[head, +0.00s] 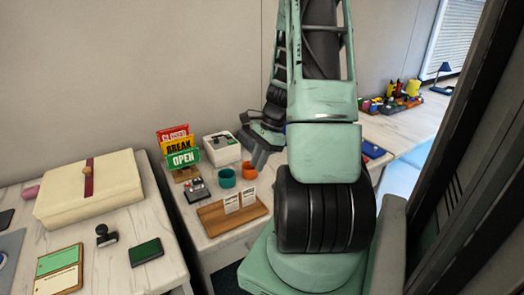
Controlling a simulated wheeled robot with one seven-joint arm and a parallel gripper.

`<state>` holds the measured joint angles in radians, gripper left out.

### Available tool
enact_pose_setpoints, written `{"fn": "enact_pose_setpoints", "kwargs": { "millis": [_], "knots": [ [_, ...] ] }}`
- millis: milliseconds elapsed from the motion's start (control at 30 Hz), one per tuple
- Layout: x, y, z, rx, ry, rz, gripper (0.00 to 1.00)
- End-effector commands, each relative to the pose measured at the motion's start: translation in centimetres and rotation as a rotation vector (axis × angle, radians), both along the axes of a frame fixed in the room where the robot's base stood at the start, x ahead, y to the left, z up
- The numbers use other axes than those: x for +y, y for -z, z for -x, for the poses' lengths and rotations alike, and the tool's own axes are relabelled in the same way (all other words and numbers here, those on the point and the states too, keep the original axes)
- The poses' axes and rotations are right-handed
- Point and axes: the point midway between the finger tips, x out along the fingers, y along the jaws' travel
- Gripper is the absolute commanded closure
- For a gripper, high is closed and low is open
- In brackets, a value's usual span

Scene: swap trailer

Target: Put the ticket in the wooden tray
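A brown wooden tray (213,224) lies near the front of the middle counter. Two small white printed cards stand upright on it, a left card (232,203) and a right card (249,197). They look like tickets, but I cannot read them. I see no other clear ticket. My gripper (254,152) is low over the counter, behind the tray and beyond the cups, apart from the cards. Its dark fingers are small and partly hidden by my arm, so I cannot tell their opening or whether they hold anything.
An orange cup (249,170) and a teal cup (227,178) stand behind the tray. Coloured signs (180,150), a white box (221,149) and a small metal device (196,190) are nearby. A cream case (90,190) and a stamp (105,236) are on the left counter.

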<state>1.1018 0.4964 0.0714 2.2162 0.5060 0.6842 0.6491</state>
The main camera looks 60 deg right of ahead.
Motion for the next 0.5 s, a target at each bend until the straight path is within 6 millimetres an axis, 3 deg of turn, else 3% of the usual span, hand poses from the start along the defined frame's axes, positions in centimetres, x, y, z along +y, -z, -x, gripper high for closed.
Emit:
{"fn": "enact_pose_setpoints", "kwargs": {
  "millis": [200, 500],
  "knots": [
    [-1.0, -2.8, 0.6, 0.000, 0.000, 0.001, 0.79],
    [-1.1, -3.5, 0.6, 0.000, -0.007, 0.001, 0.79]
  ]
}}
